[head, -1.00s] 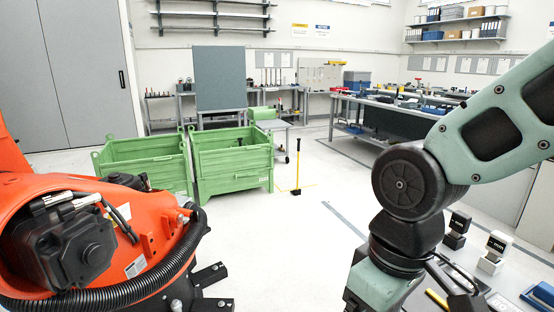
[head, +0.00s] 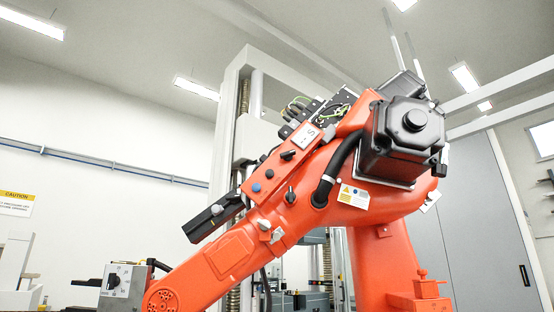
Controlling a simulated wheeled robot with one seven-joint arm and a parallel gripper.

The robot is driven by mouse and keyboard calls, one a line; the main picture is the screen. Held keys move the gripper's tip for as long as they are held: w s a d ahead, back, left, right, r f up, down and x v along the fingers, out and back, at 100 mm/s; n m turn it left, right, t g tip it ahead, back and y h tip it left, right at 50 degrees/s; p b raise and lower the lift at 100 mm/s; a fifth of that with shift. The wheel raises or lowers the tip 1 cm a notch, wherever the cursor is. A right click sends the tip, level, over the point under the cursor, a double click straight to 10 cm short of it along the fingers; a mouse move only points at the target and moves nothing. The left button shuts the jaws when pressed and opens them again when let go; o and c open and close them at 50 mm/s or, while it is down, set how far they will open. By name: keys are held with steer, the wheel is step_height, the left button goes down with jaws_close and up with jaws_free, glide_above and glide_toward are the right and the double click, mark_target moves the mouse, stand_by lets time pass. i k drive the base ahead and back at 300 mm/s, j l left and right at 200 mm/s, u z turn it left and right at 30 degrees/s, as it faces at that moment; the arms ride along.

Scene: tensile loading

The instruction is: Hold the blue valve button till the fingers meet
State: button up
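A small blue round button (head: 256,187) shows on the orange valve panel (head: 275,172) mounted along the upper arm of a large orange robot (head: 385,250). A second small round dot sits just above it, and black knobs (head: 288,155) are on and beside the panel. A long black unit (head: 213,217) lies at the panel's lower left end; I cannot tell whether it has fingers. The fingers named in the task cannot be made out. My gripper is not in view, so nothing is seen touching the button.
A tall pale machine frame (head: 228,125) with ridged columns stands behind the orange robot. A grey box with a dial (head: 117,288) is at the lower left. A black motor housing (head: 402,140) juts out at the upper right. Grey doors (head: 490,215) stand at the right.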

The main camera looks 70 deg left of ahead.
mark_target(256, 187)
steer(key=k+u, duration=0.1)
steer(key=u, duration=0.25)
steer(key=k+u, duration=0.15)
steer(key=u, duration=0.2)
steer(key=k+j+u, duration=0.1)
steer(key=u, duration=0.25)
steer(key=i+j+u, duration=0.1)
steer(key=i+u, duration=0.15)
steer(key=u, duration=0.15)
steer(key=i+u, duration=0.25)
steer(key=u, duration=0.15)
steer(key=i+u, duration=0.4)
